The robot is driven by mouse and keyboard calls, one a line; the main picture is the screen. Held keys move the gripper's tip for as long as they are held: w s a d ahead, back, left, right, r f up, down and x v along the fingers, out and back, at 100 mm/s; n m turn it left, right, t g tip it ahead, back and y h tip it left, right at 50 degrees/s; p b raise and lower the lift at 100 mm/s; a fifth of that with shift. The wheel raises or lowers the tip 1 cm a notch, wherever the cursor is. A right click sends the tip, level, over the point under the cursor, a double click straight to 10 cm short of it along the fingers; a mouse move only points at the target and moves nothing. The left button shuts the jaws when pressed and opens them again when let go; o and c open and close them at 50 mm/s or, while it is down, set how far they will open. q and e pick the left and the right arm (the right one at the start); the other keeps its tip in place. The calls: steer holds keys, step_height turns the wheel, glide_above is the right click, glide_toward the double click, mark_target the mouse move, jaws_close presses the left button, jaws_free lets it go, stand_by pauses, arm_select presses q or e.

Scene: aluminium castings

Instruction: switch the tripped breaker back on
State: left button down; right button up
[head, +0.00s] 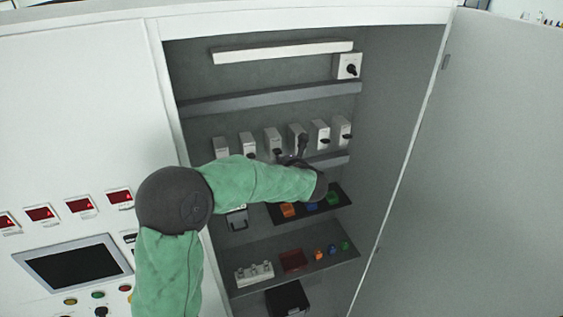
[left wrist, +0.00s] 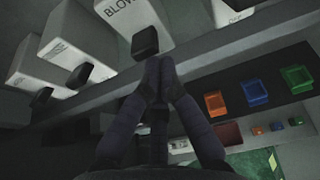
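A row of white breakers with black toggles runs across the cabinet's back panel. In the left wrist view, the breaker marked "BLOW…" (left wrist: 115,15) has its black toggle (left wrist: 145,40) just beyond my fingertips. My left gripper (left wrist: 159,68) has its fingertips together, with nothing seen between them. Contact with the toggle cannot be told. In the head view my left gripper (head: 301,152) reaches up in front of the fourth breaker from the left (head: 294,131) and partly covers it. Which breaker is tripped is not clear. My right gripper is out of view.
A grey rail (head: 330,161) runs below the breakers. Lower shelves hold small orange (left wrist: 214,103), blue (left wrist: 254,93) and green (left wrist: 297,79) bins. A rotary switch (head: 347,67) sits above. The cabinet door (head: 480,160) stands open at the right.

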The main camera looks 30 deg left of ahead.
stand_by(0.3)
arm_select(q)
steer(key=shift+a+r+p, duration=0.1)
steer(key=shift+r+p, duration=0.45)
steer(key=shift+r, duration=0.45)
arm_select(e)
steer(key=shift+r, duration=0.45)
arm_select(q)
steer(key=shift+r, duration=0.1)
steer(key=shift+w, duration=0.1)
step_height(320, 180, down, 6)
steer(key=s+d+r+b, duration=0.1)
steer(key=d+b, duration=0.1)
steer(key=b, duration=0.2)
steer(key=s+d+r, duration=0.5)
steer(key=r, duration=0.1)
steer(key=shift+r, duration=0.2)
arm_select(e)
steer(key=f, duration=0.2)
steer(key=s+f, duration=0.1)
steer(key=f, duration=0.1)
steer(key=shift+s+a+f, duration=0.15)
arm_select(q)
steer(key=shift+s, duration=0.1)
